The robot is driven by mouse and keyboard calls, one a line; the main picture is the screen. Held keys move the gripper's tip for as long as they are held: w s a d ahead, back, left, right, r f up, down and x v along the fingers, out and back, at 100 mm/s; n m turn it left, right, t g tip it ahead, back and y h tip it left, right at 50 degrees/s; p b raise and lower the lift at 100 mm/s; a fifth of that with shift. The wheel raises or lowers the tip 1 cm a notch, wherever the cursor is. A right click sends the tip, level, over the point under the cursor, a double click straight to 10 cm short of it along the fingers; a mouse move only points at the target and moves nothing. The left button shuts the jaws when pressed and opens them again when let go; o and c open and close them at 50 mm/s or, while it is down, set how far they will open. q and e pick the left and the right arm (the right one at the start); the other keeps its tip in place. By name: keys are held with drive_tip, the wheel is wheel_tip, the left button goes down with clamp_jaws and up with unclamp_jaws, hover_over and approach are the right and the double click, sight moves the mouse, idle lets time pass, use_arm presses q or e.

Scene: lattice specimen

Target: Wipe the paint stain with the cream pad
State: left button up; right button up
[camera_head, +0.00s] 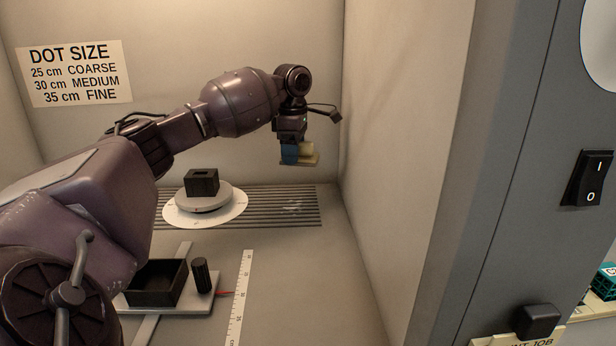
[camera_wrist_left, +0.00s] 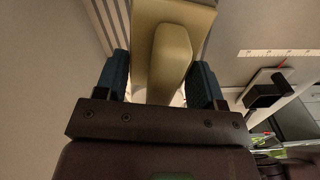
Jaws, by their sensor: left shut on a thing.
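The cream pad (camera_head: 312,159) is in my left gripper (camera_head: 291,152), held in the air above the right part of the ribbed strip. In the left wrist view the pad (camera_wrist_left: 150,15) has a raised grip, and the blue fingers of my left gripper (camera_wrist_left: 160,82) are shut on that grip from both sides. A pale smudge, likely the paint stain (camera_head: 292,206), lies on the ribbed strip below and apart from the pad. The wrist view does not clearly show the stain. My right gripper is not in view.
A dark block (camera_head: 201,181) sits on a round turntable (camera_head: 205,201) left of the smudge. A black open box (camera_head: 155,284) and black cylinder (camera_head: 200,275) stand on a tray in front, beside a white ruler (camera_head: 240,297). A booth wall (camera_head: 400,130) rises close on the right.

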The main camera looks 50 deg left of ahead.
use_arm(q)
drive_tip(key=b, duration=0.1)
approach(297, 205)
drive_tip(key=shift+s+f+b, duration=0.1)
drive_tip(key=shift+f+b, duration=0.6)
drive_tip(key=shift+f, duration=0.85)
drive_tip(key=shift+f+b, duration=0.4)
drive_tip(key=shift+f, duration=0.45)
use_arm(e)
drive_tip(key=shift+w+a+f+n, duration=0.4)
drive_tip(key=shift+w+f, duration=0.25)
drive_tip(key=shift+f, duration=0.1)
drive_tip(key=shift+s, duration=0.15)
use_arm(q)
drive_tip(key=shift+f, duration=1.05)
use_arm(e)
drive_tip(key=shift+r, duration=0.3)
